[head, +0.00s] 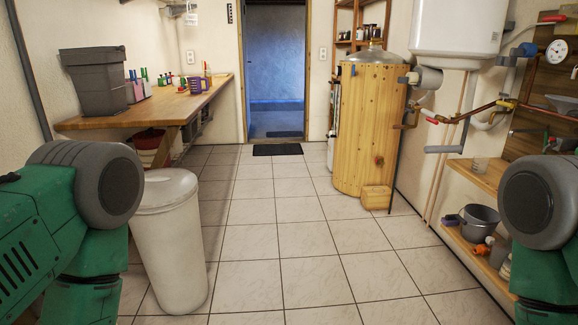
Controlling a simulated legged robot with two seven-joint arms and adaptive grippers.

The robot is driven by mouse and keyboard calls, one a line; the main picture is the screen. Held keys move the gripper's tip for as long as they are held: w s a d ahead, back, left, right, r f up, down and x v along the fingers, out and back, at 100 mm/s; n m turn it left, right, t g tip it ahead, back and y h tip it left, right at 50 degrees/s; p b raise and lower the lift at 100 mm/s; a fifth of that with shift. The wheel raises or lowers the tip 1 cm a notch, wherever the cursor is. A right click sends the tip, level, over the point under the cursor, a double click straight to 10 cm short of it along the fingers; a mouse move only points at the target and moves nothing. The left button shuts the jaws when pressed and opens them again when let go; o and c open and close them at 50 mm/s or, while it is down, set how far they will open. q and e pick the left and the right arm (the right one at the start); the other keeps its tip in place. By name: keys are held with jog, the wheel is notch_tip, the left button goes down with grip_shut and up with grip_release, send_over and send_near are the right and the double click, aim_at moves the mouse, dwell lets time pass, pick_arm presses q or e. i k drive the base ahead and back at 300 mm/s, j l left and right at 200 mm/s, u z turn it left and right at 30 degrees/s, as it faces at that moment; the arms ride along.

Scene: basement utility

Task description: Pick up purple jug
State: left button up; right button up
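A small purple vessel with a handle, which looks like the purple jug (196,85), stands upright near the front edge of the wooden bench (173,106) on the left, well ahead of me. Only the green and grey upper parts of my two arms show, at the left and right edges of the head view. Neither gripper is in view, and nothing shows whether they hold anything.
Grey bins (97,85) and small colourful items share the bench. A white lidded bin (171,240) stands on the floor at front left. A wood-clad tank (367,130) and shelves (481,178) line the right. The tiled floor (281,229) between is clear up to a dark mat (277,149).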

aim_at(194, 84)
jog(key=i, duration=2)
jog(key=i+l+u, duration=0.15)
jog(key=i+u, duration=0.3)
jog(key=i, duration=0.25)
jog(key=i+l+u, duration=0.45)
jog(key=i, duration=0.2)
jog(key=i+l+u, duration=0.45)
jog(key=i+l, duration=0.15)
